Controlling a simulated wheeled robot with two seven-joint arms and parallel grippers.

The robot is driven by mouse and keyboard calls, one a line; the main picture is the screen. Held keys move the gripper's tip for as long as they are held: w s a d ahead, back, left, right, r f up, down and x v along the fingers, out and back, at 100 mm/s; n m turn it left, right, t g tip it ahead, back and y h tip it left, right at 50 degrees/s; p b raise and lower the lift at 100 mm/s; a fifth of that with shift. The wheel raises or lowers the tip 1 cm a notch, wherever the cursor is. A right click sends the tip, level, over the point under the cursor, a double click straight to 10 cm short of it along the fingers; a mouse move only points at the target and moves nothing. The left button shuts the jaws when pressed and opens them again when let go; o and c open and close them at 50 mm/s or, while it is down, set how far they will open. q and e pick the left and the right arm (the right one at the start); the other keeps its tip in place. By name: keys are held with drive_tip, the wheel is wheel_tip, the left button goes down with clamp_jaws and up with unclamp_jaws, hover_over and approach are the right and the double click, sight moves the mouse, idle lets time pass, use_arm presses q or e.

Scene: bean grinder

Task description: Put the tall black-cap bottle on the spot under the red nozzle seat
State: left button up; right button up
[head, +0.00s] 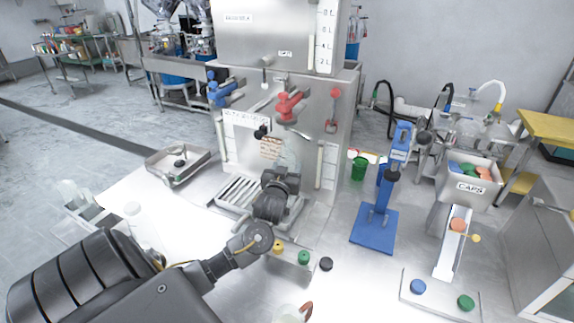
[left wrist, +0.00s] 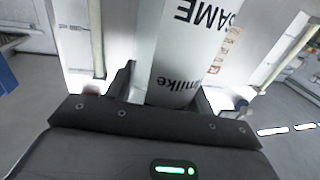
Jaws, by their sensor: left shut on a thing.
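My left gripper (head: 284,172) is in front of the steel machine, below the red nozzle seat (head: 289,106). In the left wrist view its jaws (left wrist: 170,95) are shut on a pale bottle (left wrist: 190,55) with dark printed lettering. In the head view this bottle (head: 289,153) shows only faintly, looks translucent and stands above the gripper, under the red seat. Its cap cannot be made out, and its base is hidden by my gripper, so I cannot tell whether it touches the grate (head: 238,190). My right gripper is not in view.
A blue nozzle seat (head: 222,92) is left of the red one. Yellow (head: 277,246), green (head: 303,257) and black (head: 326,264) caps lie in front. A blue press stand (head: 374,228) and a caps bin (head: 470,188) are to the right. A metal tray (head: 163,178) is at left.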

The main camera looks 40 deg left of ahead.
use_arm(q)
drive_tip(key=shift+f, duration=0.65)
drive_tip(key=o, duration=1)
drive_tip(key=shift+c, duration=0.2)
drive_tip(key=r+b+v, duration=0.1)
drive_tip(key=v, duration=1.1)
drive_tip(key=shift+r+b, duration=0.2)
drive_tip(key=shift+b, duration=0.15)
